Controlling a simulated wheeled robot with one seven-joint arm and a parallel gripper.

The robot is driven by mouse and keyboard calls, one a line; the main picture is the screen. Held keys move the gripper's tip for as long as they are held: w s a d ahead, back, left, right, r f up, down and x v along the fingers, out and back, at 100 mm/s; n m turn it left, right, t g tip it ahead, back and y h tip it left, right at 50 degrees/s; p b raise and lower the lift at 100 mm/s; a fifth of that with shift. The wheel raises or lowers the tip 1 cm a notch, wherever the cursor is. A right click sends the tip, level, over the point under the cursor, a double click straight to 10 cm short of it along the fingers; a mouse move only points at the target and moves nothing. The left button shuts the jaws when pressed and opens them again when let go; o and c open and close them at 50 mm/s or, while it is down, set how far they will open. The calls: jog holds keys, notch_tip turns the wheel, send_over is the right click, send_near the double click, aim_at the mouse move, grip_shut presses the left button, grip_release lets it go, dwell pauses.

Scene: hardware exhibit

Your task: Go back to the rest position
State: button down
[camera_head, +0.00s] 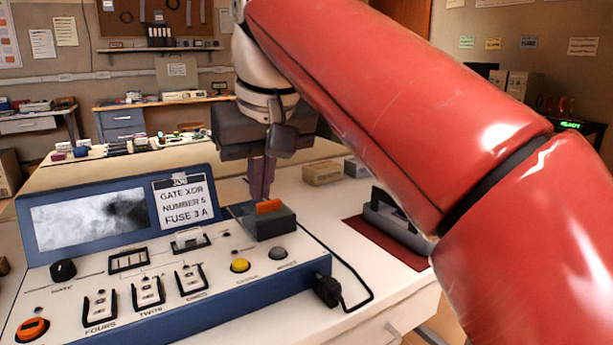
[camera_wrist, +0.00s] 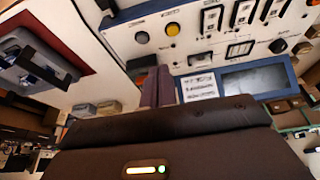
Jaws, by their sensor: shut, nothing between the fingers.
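My gripper (camera_head: 262,178) points down in the head view, behind the right part of a blue and white control panel (camera_head: 322,268). Its two fingers are together with nothing between them. They look close to a dark block with an orange top (camera_head: 268,207) on the panel; I cannot tell whether they touch it. In the wrist view the shut fingers (camera_wrist: 158,85) show beside the panel's edge. My red arm covers the right half of the head view.
The panel has a screen (camera_head: 90,218), a card, a yellow button (camera_head: 240,265), a grey button and several switches. A black cable runs off its right side. A dark device (camera_head: 392,222) on a red mat and small boxes (camera_head: 322,172) stand to the right. Benches stand behind.

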jog(key=s+d+f+m+t+h, duration=0.1)
jog(key=s+d+f+m, duration=0.2)
jog(key=s+d+f, duration=0.3)
jog(key=s+d+f+m, duration=0.2)
jog(key=s+d+f, duration=0.3)
jog(key=d+f, duration=1)
notch_tip(320, 180, down, 7)
jog(key=shift+s+d+r+m+t+h, duration=0.1)
jog(key=shift+s+d+m+t+h, duration=0.05)
jog(key=shift+s+m+t+h, duration=0.25)
